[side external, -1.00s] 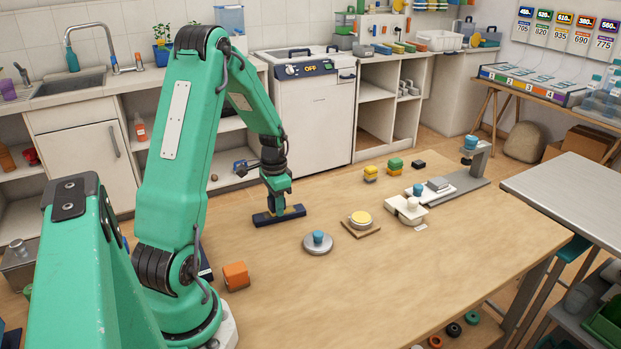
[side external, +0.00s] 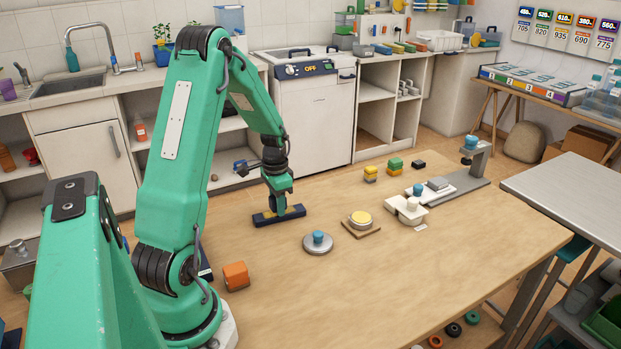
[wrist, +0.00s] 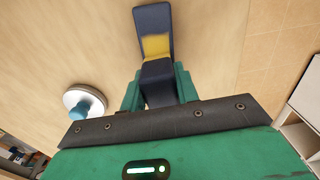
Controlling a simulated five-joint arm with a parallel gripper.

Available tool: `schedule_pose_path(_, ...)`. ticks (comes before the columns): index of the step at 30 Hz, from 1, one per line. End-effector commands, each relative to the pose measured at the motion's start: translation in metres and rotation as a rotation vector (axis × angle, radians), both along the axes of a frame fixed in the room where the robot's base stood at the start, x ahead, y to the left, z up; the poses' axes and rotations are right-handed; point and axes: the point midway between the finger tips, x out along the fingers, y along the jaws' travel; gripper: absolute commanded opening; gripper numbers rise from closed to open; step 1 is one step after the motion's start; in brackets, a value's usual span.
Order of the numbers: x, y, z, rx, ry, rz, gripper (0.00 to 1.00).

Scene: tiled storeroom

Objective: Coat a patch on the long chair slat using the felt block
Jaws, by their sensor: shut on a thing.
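The long chair slat (side external: 295,212) is a dark navy bar lying flat on the table in the side view. In the wrist view the slat (wrist: 152,18) runs away from my gripper, with a yellow patch (wrist: 155,46) across it. My gripper (side external: 278,206) points down at the middle of the slat. In the wrist view my gripper (wrist: 158,88) is shut on a dark block (wrist: 158,68), which seems to be the felt block. The block is at the slat beside the yellow patch. Its underside is hidden, so I cannot tell whether it touches.
A round grey disc with a blue knob (side external: 318,242) stands right of the slat. A yellow-topped dish on a brown board (side external: 361,222) is beyond it. An orange block (side external: 236,275) is near my base. The front right of the table is clear.

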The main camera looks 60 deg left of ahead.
Motion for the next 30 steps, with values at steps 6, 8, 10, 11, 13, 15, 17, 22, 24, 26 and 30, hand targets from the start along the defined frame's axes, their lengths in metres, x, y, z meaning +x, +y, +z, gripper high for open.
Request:
schedule_pose_path(6,0.021,-0.002,0.0,0.0,0.0,-0.002,0.12)
schedule_pose_path(8,0.026,-0.003,0.0,0.0,0.0,-0.002,0.12)
schedule_pose_path(10,0.033,-0.003,0.0,0.0,0.0,-0.003,0.12)
schedule_pose_path(11,0.035,-0.004,0.0,0.0,0.0,-0.002,0.12)
schedule_pose_path(13,0.041,-0.004,0.0,0.0,0.0,-0.002,0.12)
schedule_pose_path(15,0.048,-0.005,0.0,0.0,-0.001,-0.002,0.12)
schedule_pose_path(17,0.053,-0.005,0.0,0.0,0.0,-0.002,0.12)
schedule_pose_path(22,0.054,-0.005,0.022,0.002,-0.003,0.0,0.12)
schedule_pose_path(24,0.053,-0.005,0.028,0.001,-0.002,0.0,0.12)
schedule_pose_path(26,0.053,-0.005,0.033,0.001,-0.001,0.0,0.12)
schedule_pose_path(30,0.054,-0.005,0.046,0.002,-0.002,0.0,0.12)
